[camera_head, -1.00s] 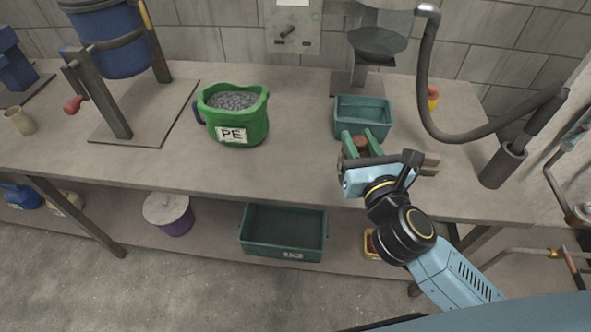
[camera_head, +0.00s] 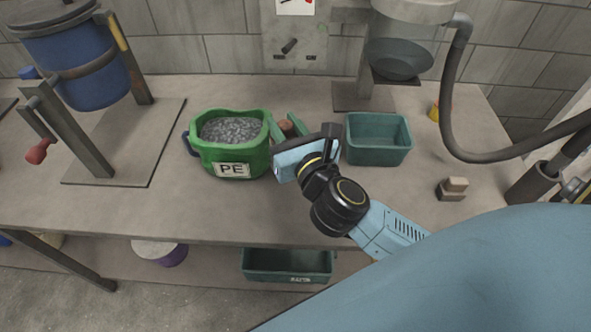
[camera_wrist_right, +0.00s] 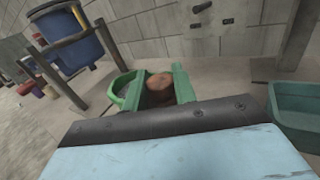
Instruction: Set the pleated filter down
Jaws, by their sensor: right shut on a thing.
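The pleated filter (camera_head: 286,127) shows only as a small round brown end; the rest is hidden by my gripper. It also shows in the right wrist view (camera_wrist_right: 160,82), between two green fingers. My right gripper (camera_head: 288,123) is shut on it, just right of the green PE container (camera_head: 264,158) and left of the teal bin (camera_head: 378,156). I cannot tell whether the filter touches the bench. My left gripper is not in view.
The workbench (camera_head: 400,215) carries a blue drum on a stand (camera_head: 88,75) at left and a small block (camera_head: 452,189) at right. A hose (camera_head: 447,115) hangs at right. A second teal bin (camera_head: 288,277) sits below. The bench front is clear.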

